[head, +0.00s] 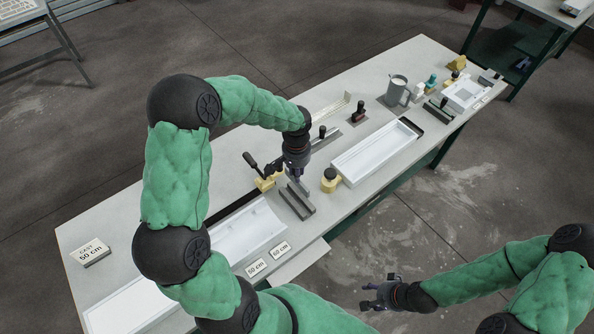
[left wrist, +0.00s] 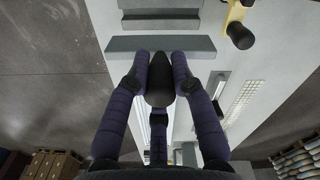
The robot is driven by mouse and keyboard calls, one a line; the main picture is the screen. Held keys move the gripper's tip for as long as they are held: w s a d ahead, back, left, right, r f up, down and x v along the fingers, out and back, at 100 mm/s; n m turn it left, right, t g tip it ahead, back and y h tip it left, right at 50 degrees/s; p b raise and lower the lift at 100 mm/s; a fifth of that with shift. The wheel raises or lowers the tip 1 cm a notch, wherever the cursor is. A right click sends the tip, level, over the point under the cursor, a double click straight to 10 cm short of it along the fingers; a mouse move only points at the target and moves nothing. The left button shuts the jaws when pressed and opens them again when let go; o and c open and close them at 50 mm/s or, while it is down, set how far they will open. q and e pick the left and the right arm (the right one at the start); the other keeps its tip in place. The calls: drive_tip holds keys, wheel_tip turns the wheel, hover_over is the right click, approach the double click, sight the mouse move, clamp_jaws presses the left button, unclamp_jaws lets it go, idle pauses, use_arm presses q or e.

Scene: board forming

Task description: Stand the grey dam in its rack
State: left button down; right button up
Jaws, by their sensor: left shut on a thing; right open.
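The grey dam (head: 300,187) is a narrow plate below my left gripper (head: 297,173). In the left wrist view the dam (left wrist: 125,44) is a grey bar lying across the picture, with a dark knob in front of it. My left gripper (left wrist: 160,88) is shut around this knob. The grey rack (head: 297,206) is just below and beside the dam on the bench. I cannot tell whether the dam touches the rack. My right gripper (head: 380,293) is open and empty, away from the bench at the lower right.
A yellow-based clamp (head: 266,181) and a yellow block with a black knob (head: 330,180) stand close on either side. White trough pieces lie on the bench (head: 240,234) and farther right (head: 375,150). A grey jug (head: 397,90) stands farther back.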

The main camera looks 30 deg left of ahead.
sight(297, 186)
use_arm(q)
drive_tip(key=shift+f+b, duration=3.15)
drive_tip(key=shift+f, duration=1.1)
drive_tip(key=shift+b, duration=0.35)
drive_tip(key=shift+f+b, duration=1.55)
drive_tip(key=shift+f, duration=0.3)
drive_tip(key=c, duration=1)
unclamp_jaws()
wheel_tip(297, 186, up, 12)
drive_tip(key=shift+r, duration=0.1)
